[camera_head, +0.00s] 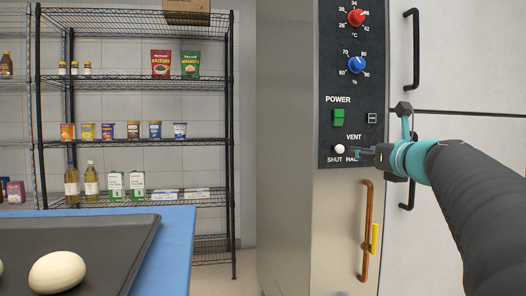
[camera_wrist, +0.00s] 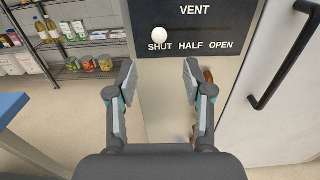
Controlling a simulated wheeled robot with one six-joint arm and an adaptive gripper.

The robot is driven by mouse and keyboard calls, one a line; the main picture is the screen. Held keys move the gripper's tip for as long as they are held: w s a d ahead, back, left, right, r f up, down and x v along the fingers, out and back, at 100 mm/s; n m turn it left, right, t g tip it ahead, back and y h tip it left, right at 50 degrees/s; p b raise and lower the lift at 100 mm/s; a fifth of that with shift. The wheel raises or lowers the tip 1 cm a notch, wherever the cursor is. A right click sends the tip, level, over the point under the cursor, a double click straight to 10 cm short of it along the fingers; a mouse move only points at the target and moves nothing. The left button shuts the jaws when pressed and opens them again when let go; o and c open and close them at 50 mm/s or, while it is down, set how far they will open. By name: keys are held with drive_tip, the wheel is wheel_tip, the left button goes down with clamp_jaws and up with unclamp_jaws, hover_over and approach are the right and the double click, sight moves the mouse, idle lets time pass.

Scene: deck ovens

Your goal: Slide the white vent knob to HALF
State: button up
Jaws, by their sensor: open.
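The white vent knob (camera_head: 339,149) is on the dark control panel under the word VENT. In the wrist view the knob (camera_wrist: 159,34) sits just above the word SHUT, left of HALF and OPEN. My gripper (camera_head: 362,153) reaches the panel from the right in the head view and covers part of the labels there. In the wrist view my gripper (camera_wrist: 156,78) is open, its two fingers apart and nothing between them. The knob lies beyond the fingertips, near the middle of the gap, and looks untouched.
A red dial (camera_head: 356,17), a blue dial (camera_head: 356,64) and a green power switch (camera_head: 339,117) are above the knob. A copper-coloured handle (camera_head: 366,230) is below. Black door handles (camera_head: 412,48) stand at right. A blue table (camera_head: 176,250) with a dark tray is at left.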

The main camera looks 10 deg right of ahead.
sight(341, 148)
drive_tip(key=w, duration=1.1)
drive_tip(key=shift+w+a, duration=0.25)
drive_tip(key=shift+c, duration=0.2)
clamp_jaws()
